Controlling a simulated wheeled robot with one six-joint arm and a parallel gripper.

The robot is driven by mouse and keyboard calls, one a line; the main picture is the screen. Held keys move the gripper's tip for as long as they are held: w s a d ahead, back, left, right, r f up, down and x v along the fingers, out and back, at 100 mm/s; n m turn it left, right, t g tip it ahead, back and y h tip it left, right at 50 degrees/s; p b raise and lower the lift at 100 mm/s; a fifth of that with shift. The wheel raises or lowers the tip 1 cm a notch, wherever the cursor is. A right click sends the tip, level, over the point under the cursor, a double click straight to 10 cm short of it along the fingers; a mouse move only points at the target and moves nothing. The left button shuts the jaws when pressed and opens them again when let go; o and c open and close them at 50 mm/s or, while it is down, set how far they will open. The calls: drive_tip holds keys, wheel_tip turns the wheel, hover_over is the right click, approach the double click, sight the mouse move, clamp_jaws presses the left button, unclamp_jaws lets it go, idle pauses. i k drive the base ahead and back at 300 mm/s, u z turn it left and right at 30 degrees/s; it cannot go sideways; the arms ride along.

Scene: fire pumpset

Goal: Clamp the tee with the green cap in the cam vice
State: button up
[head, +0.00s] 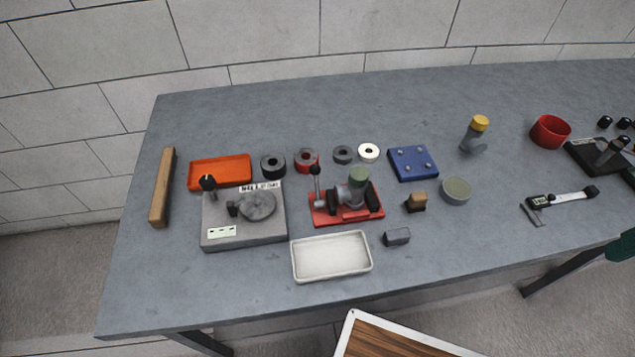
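The tee with the green cap (358,180) stands upright in the red cam vice (346,219), cap on top. Its grey body sits between the vice's dark jaws; I cannot tell whether the jaws press on it. The vice's lever (317,180) has a dark knob and points up at the vice's left end.
Another tee with a yellow cap (477,130) stands at the back right. A grey fixture (240,236) with a black-knobbed handle is left of the vice. A white tray (332,275) is in front, an orange tray (203,172) behind left. Several rings lie behind the vice.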

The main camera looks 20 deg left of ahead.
sight(315, 169)
drive_tip(key=k, duration=0.5)
drive_tip(key=u, duration=0.95)
drive_tip(key=i, duration=0.7)
drive_tip(key=u, duration=0.1)
